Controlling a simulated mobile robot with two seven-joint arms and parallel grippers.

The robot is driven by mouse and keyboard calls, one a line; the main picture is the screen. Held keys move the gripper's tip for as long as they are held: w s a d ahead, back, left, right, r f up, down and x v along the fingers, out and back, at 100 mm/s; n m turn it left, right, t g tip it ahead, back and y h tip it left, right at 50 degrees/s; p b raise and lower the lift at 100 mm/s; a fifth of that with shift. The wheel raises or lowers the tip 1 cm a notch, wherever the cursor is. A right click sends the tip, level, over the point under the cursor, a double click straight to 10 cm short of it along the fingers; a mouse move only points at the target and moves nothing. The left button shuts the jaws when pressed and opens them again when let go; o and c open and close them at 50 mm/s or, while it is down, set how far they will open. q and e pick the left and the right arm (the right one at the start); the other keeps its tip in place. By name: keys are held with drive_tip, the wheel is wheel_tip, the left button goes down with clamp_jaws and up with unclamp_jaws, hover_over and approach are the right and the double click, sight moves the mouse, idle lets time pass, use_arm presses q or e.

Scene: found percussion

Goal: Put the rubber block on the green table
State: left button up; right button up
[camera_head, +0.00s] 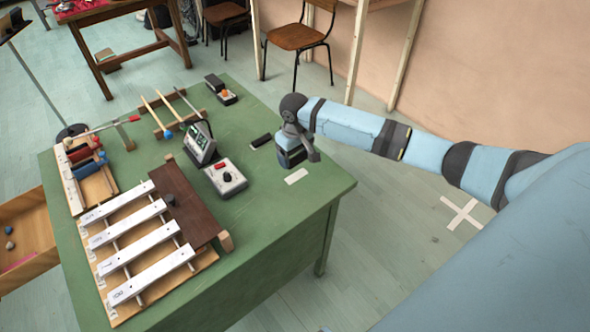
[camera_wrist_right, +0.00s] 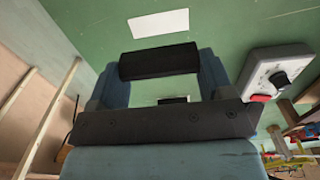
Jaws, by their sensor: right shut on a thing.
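My right gripper (camera_head: 293,158) is over the back right part of the green table (camera_head: 285,215). In the right wrist view its two fingers (camera_wrist_right: 159,68) are shut on the ends of a black bar-shaped block (camera_wrist_right: 158,61), which I take as the rubber block. The green table top (camera_wrist_right: 225,25) lies behind the block in that view. My left gripper is not in view.
A white strip (camera_head: 296,176) lies flat near the gripper, and a small dark object (camera_head: 261,141) lies left of it. A grey box with a knob (camera_head: 226,178), a meter (camera_head: 199,145), a metal-bar xylophone (camera_head: 140,245) and a brown plank (camera_head: 190,205) stand further left. The table's right corner is clear.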

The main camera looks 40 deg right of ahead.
sight(295, 175)
wheel_tip(295, 175, down, 6)
drive_tip(key=shift+f, duration=0.1)
idle(0.4)
drive_tip(key=o, duration=0.9)
drive_tip(key=shift+f, duration=0.1)
drive_tip(key=shift+b, duration=0.3)
wheel_tip(295, 175, up, 12)
drive_tip(key=shift+r+p, duration=0.15)
drive_tip(key=shift+p, duration=0.45)
